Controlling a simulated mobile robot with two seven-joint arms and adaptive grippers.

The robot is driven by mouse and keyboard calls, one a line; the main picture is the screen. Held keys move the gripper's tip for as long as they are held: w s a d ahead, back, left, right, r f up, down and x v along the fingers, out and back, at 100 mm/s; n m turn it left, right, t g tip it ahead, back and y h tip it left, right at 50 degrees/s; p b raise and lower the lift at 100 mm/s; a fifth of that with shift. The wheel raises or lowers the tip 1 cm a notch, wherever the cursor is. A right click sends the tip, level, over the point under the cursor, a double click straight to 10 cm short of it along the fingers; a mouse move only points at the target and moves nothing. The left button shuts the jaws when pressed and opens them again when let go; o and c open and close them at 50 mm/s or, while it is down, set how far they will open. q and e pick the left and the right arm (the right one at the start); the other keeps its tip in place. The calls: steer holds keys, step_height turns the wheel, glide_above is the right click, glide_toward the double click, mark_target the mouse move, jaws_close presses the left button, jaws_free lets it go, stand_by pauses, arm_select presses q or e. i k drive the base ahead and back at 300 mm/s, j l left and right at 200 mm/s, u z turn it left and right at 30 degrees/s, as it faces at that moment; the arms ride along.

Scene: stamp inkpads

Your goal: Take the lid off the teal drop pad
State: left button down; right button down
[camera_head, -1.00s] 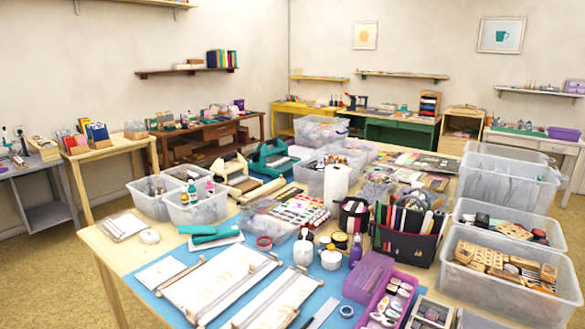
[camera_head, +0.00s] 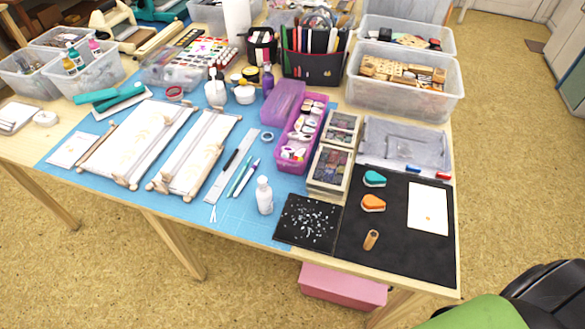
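The teal drop pad (camera_head: 374,178) lies on the black mat (camera_head: 405,240) at the front right of the table. It is small and drop-shaped with a teal top. I cannot tell the lid apart from the base at this size. An orange drop pad (camera_head: 373,203) lies just in front of it. Neither of my grippers is in view.
A wooden stamp handle (camera_head: 371,240) stands on the mat, with a white card (camera_head: 428,208) to the right. Boxes of pads (camera_head: 330,170) and a clear bin (camera_head: 405,145) border the mat. A dark sheet with flecks (camera_head: 309,222) lies left of it.

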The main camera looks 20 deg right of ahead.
mark_target(371, 177)
steer(key=l+z, duration=0.2)
steer(key=z, duration=1)
